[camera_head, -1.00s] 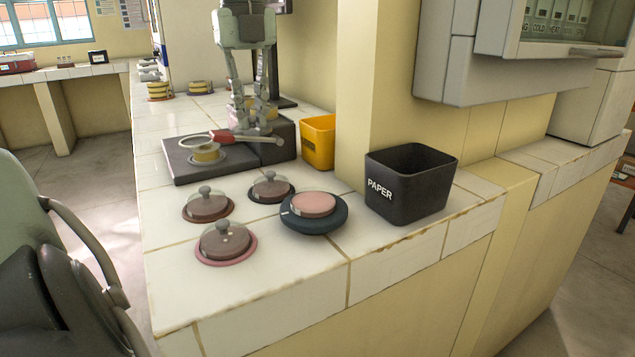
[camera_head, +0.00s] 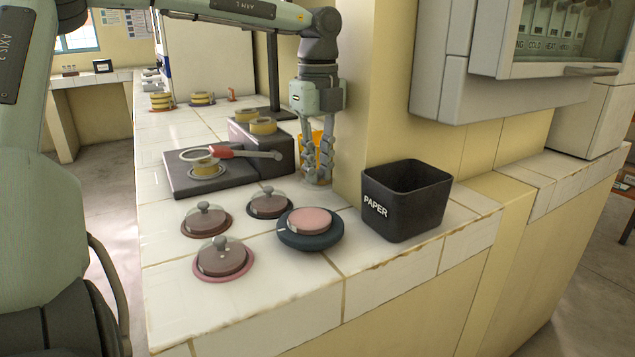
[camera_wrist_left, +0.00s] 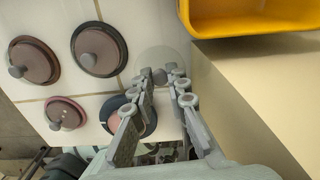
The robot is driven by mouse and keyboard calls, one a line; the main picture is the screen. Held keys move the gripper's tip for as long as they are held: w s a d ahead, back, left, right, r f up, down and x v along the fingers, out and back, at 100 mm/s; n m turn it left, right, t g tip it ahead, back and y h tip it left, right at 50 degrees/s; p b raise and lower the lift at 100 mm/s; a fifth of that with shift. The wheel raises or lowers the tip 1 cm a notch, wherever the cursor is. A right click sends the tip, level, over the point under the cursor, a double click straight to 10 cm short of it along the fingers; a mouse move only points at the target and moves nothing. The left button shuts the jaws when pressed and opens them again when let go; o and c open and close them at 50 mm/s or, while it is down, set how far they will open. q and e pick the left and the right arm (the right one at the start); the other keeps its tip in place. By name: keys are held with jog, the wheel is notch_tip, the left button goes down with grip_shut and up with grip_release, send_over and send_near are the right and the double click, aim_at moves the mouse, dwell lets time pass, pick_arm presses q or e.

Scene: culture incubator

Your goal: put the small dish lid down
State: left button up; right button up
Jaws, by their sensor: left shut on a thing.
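My left gripper (camera_head: 318,172) is shut at the counter's back edge, in front of the yellow bin (camera_head: 302,145). A clear, faint round lid (camera_wrist_left: 158,58) shows at its fingertips in the left wrist view. I cannot tell whether the lid touches the counter. An uncovered pink dish (camera_head: 310,220) sits on a dark blue round base (camera_head: 308,240), nearer the front than the gripper. In the left wrist view, the fingers partly hide this dish. My right gripper is not in view.
Three dishes with knobbed clear covers, one of them on a pink base (camera_head: 223,260), stand left of the uncovered dish. A black PAPER bin (camera_head: 405,205) stands at right by the wall pillar. A dark platform (camera_head: 185,180) holds a magnifier (camera_head: 215,154).

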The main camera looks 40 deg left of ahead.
aim_at(318, 171)
pick_arm(q)
jog(key=shift+f, duration=1.8)
jog(key=shift+f, duration=0.1)
jog(key=o, duration=0.7)
jog(key=shift+o, duration=0.2)
notch_tip(318, 171, up, 12)
jog(key=shift+s+r, duration=0.1)
jog(key=shift+r, duration=0.05)
